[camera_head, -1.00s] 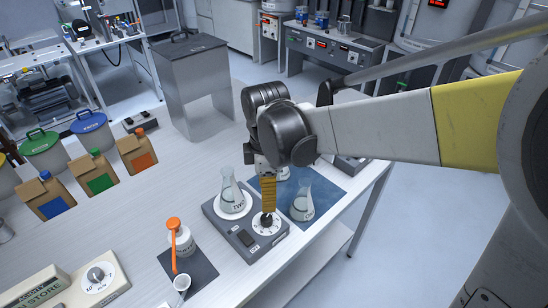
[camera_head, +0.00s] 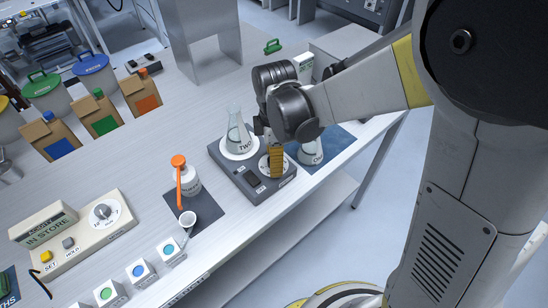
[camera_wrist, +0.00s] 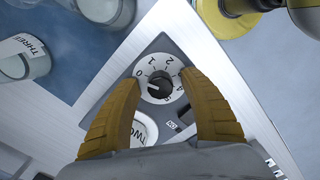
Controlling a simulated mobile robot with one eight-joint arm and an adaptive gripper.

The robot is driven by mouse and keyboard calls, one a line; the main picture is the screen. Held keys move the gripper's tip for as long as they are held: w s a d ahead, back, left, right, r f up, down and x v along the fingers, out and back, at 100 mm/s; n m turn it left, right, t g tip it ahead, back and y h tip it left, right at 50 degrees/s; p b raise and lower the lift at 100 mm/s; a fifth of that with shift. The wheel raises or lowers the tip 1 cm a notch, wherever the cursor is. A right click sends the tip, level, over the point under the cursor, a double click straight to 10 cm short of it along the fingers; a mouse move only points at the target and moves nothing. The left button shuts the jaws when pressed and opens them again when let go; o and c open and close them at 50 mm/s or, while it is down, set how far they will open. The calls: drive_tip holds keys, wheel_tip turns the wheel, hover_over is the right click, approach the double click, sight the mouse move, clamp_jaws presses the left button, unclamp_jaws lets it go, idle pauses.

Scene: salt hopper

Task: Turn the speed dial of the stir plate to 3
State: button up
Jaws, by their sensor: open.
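The grey stir plate (camera_head: 224,158) stands on the bench with a flask marked TWO (camera_head: 239,136) on its round top. Its white speed dial (camera_head: 264,163) is partly hidden by my gripper (camera_head: 276,161) in the head view. In the wrist view the dial's black knob (camera_wrist: 159,86) sits between my two yellow-brown fingers. Numbers 0, 1 and 2 show around the knob; its exact setting is hard to read. My gripper (camera_wrist: 164,84) is open, with a gap on both sides of the knob. Contact with the dial face cannot be told.
Another flask (camera_head: 311,153) stands on a blue mat (camera_head: 340,141) right of the stir plate. The bench's front edge is close to the plate.

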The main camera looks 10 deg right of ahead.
clamp_jaws()
